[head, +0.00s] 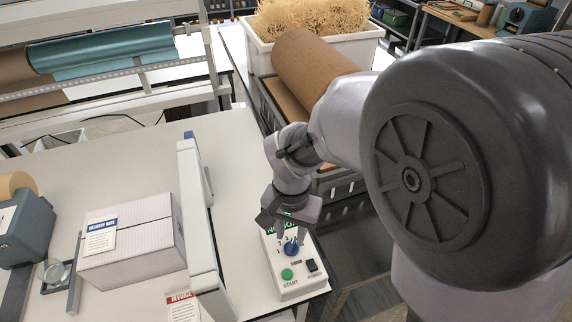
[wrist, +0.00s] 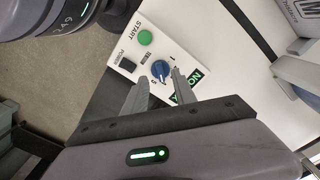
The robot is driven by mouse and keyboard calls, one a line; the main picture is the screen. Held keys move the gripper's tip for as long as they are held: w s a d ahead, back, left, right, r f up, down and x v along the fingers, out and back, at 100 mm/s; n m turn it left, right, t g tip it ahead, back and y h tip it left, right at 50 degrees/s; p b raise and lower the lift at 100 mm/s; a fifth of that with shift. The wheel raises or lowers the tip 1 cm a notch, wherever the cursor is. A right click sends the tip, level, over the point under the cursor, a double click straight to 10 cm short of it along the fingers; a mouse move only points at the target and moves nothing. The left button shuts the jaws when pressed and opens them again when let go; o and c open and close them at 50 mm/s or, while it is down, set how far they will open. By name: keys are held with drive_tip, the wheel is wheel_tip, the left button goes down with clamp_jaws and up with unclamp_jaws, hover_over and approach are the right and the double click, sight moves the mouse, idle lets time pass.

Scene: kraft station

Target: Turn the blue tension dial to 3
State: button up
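The blue tension dial (head: 291,248) is on the white control box (head: 289,291) at the table's right edge. The dial also shows in the wrist view (wrist: 160,70), with small printed numbers around it; its pointer setting is too small to read surely. My gripper (head: 287,238) points down over the box, right at the dial. In the wrist view my gripper (wrist: 160,76) is open, one fingertip on each side of the dial. I cannot tell whether the fingers touch it. Part of the box's display is hidden behind the gripper in the head view.
The box has a green START button (head: 287,274) and a black power switch (head: 311,266) close to the dial. A long white upright panel (head: 197,220) stands left of the box. A white parcel (head: 133,240) lies farther left. Bare tabletop lies between panel and box.

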sight(291, 246)
wheel_tip(291, 246, down, 5)
drive_tip(key=shift+r+b, duration=0.15)
drive_tip(key=shift+b, duration=0.3)
clamp_jaws()
